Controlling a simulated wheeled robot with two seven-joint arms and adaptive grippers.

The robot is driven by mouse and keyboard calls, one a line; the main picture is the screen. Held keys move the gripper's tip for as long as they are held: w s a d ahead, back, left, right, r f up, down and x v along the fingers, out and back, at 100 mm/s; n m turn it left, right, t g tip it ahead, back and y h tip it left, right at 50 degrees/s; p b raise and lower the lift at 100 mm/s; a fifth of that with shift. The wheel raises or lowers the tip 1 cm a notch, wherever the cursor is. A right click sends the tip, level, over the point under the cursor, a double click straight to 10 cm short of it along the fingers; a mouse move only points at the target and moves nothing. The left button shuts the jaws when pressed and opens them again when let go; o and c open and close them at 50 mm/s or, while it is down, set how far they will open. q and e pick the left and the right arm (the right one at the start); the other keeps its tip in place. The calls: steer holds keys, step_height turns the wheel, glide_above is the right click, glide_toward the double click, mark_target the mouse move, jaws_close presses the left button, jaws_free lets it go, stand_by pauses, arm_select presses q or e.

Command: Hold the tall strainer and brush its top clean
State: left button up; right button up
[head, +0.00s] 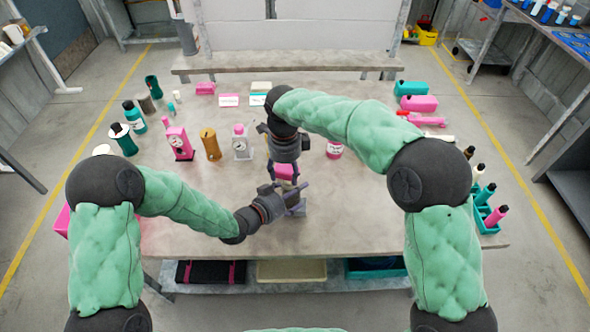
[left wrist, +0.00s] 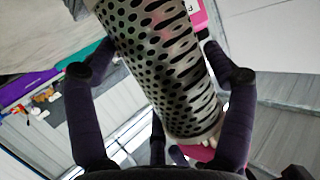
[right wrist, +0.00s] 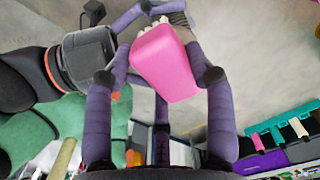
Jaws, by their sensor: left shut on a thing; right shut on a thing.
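The tall strainer (left wrist: 165,60) is a grey metal cylinder full of round holes. My left gripper (head: 291,203) is shut around it, with a finger on each side in the left wrist view. In the head view the strainer is mostly hidden by that gripper. My right gripper (head: 284,166) is shut on a pink block-shaped brush (right wrist: 165,62), just above the left gripper in the head view. The brush's pale bristles (right wrist: 152,27) are at the strainer's end (right wrist: 175,7). The brush also shows at that end in the left wrist view (left wrist: 200,153); I cannot tell how firmly they touch.
Pink and ochre bottles (head: 180,143) and a white-pink bottle (head: 242,143) stand left of my grippers. Teal jars (head: 122,140) are farther left. A teal crate of bottles (head: 486,217) sits at the right edge. The table (head: 200,225) is bare at the front.

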steer(key=shift+a, duration=0.8)
steer(key=d, duration=0.2)
steer(key=shift+s+d, duration=0.1)
steer(key=shift+d, duration=0.25)
steer(key=shift+a, duration=1.15)
steer(key=shift+d, duration=3.15)
step_height(320, 180, up, 8)
steer(key=shift+a, duration=0.15)
